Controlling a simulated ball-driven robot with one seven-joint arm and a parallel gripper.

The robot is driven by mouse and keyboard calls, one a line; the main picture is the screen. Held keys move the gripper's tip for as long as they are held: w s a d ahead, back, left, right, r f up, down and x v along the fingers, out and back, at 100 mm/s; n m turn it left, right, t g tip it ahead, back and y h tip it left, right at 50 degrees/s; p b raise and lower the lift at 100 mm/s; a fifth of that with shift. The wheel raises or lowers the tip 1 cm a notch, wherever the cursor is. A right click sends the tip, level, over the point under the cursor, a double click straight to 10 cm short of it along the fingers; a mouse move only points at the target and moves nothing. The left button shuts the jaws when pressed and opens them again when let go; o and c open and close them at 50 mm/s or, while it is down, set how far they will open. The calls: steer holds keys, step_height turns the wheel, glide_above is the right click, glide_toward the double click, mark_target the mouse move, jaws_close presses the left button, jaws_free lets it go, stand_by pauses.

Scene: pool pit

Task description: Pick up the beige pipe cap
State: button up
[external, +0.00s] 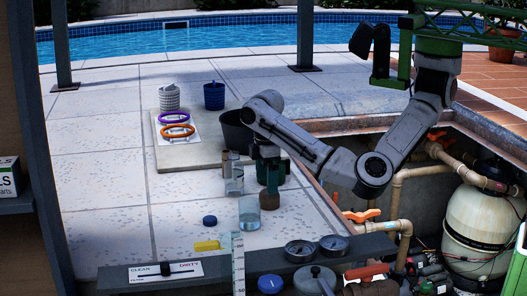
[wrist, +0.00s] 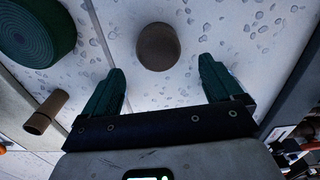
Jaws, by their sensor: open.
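The beige pipe cap (wrist: 158,47) shows in the wrist view as a short, dull brown-beige round piece on the pale paving. It lies just beyond and between the fingertips, with a gap to each finger. My gripper (wrist: 161,65) is open and empty, its two dark green fingers spread. In the external view my gripper (external: 269,180) hangs low over the paving, and a brown piece (external: 270,200), apparently the cap, shows just below it. The gripper hides part of that area.
A dark green round ribbed thing (wrist: 35,30) and a brown tube (wrist: 46,112) lie left in the wrist view. A glass jar (external: 249,215) stands close to the gripper. A blue lid (external: 210,221) and yellow block (external: 207,245) lie nearer. The equipment pit opens at right.

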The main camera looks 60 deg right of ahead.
mark_target(269, 199)
steer(key=shift+s+d+f+p, duration=0.15)
steer(key=shift+f+p, duration=0.05)
steer(key=shift+f, duration=1.1)
steer(key=shift+s+d+f+p, duration=0.1)
steer(key=shift+d+f+p, duration=0.1)
steer(key=shift+f, duration=1.1)
steer(key=c, duration=1.1)
steer(key=shift+c, duration=0.2)
steer(key=shift+r, duration=0.15)
